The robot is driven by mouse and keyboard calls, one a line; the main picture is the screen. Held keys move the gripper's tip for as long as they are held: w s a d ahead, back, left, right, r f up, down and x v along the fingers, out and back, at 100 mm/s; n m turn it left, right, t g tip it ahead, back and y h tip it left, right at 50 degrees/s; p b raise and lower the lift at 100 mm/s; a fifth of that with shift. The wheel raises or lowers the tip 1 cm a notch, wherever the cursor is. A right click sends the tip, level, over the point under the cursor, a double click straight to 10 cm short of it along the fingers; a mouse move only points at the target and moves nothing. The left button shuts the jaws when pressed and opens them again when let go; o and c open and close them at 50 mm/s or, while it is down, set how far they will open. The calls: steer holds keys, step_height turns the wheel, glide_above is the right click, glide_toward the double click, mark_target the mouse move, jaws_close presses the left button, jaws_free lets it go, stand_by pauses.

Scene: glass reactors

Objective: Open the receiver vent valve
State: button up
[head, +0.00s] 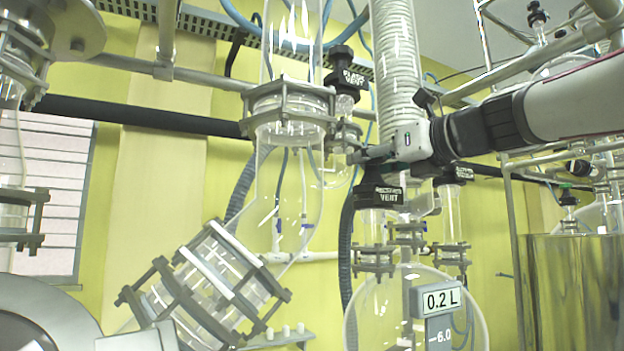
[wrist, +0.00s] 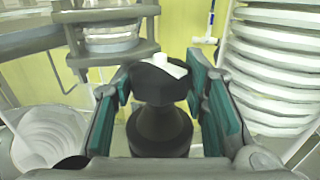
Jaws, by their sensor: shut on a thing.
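The receiver vent valve (head: 378,178) has a black knob with a label reading "VENT" in the head view. It stands on a glass neck above the round glass receiver (head: 380,315). My gripper (head: 372,154) reaches it from the right, at the top of the knob. In the wrist view the black knob (wrist: 160,82), with a white mark on top, sits between the teal finger pads of my gripper (wrist: 158,95). My gripper is shut on the knob. The label and the fingertips' contact are partly hidden.
Another black valve (head: 457,174) stands just right of my gripper. The coiled glass column (head: 396,60) rises behind the gripper. Clamped glass pipework (head: 290,115) crowds the left.

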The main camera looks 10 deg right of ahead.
steer(key=shift+n+g+y, duration=0.9)
steer(key=shift+n+y, duration=0.2)
steer(key=shift+y, duration=0.4)
steer(key=o, duration=1.2)
steer(key=shift+s+r+m+t+h, duration=0.1)
steer(key=shift+m+t+h, duration=0.8)
steer(key=shift+h, duration=0.5)
steer(key=m+t+h+p, duration=0.1)
steer(key=m+h+p, duration=0.1)
steer(key=h, duration=0.1)
steer(key=shift+p, duration=0.35)
steer(key=m+h+p, duration=0.3)
steer(key=h+p, duration=0.1)
steer(key=p, duration=0.1)
steer(key=shift+t, duration=0.3)
